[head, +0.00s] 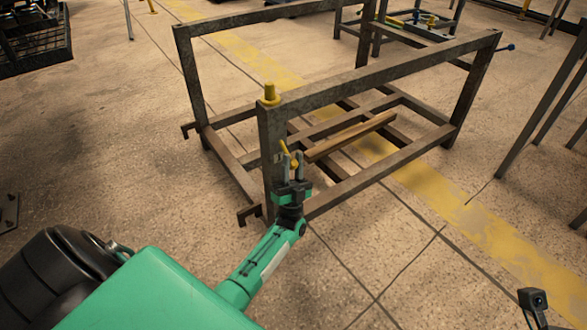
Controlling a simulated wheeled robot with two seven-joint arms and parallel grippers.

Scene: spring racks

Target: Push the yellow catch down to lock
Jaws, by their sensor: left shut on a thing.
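The spring rack (375,72) is a worn grey metal frame standing on the floor ahead. The yellow catch (285,148) is a small tilted lever on the rack's near corner post, partly hidden by my fingers. My left gripper (291,157) comes up from below, in front of that post, with its two grey fingers on either side of the catch, shut on it. My right gripper's fingers do not show.
A wooden bar (350,137) lies in the rack's lower frame. Dark hooks stick out at the rack's left foot side (248,214). Another rack (425,28) stands behind, and a dark crate (35,45) is at top left. Floor is open on the left.

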